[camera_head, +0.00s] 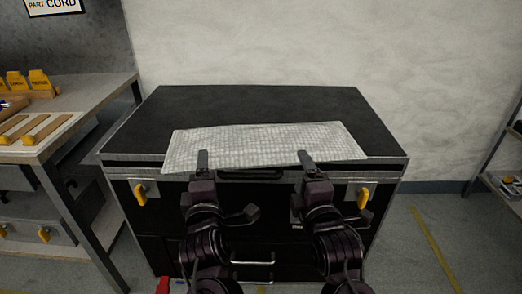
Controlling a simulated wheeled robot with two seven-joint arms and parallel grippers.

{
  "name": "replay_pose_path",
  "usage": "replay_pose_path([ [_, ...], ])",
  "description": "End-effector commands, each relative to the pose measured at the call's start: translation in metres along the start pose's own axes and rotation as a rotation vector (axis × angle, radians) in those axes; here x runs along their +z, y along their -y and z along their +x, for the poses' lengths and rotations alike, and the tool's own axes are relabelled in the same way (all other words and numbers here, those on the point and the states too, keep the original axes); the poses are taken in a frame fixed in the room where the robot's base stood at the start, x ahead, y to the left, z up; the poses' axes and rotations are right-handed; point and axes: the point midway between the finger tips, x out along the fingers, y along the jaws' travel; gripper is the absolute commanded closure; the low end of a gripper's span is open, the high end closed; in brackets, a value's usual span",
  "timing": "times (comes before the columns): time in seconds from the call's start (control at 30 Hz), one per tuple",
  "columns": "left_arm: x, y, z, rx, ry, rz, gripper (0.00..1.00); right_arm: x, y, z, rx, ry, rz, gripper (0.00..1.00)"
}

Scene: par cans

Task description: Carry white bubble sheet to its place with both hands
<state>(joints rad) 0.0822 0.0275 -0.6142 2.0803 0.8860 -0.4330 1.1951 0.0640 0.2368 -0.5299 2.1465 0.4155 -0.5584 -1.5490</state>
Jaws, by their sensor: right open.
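The white bubble sheet (262,142) lies flat on the black lidded case (250,103), along its front edge. It has a fine grid texture, and its front edge slants slightly. My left gripper (203,163) is at the sheet's front left edge, with its tip overlapping the sheet in the picture. I cannot tell whether it touches the sheet or how its jaws stand. My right gripper (306,161) is at the front right edge, open, its tip also overlapping the sheet. Parts of the case front are hidden behind my arms.
The case has yellow latches (364,197) and a metal handle (252,262) on its front. A shelf (508,186) stands at right. The back of the case top is clear.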

Motion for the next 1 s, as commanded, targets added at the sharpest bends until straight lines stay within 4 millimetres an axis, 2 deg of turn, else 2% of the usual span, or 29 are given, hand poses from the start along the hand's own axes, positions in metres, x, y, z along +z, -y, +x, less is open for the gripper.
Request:
replay_pose_path([
  [0.37,0.0,-0.002,0.004,0.002,0.001,-0.001,0.25,0.0,-0.002,0.004,0.002,0.0,-0.001,0.25],
  [0.8,0.0,-0.002,0.065,0.003,0.0,0.002,0.25,0.0,-0.002,0.065,0.002,0.001,0.002,0.25],
  [1.0,0.0,-0.002,0.077,0.001,0.0,0.0,0.25,0.0,-0.002,0.077,0.002,0.0,0.002,0.25],
])
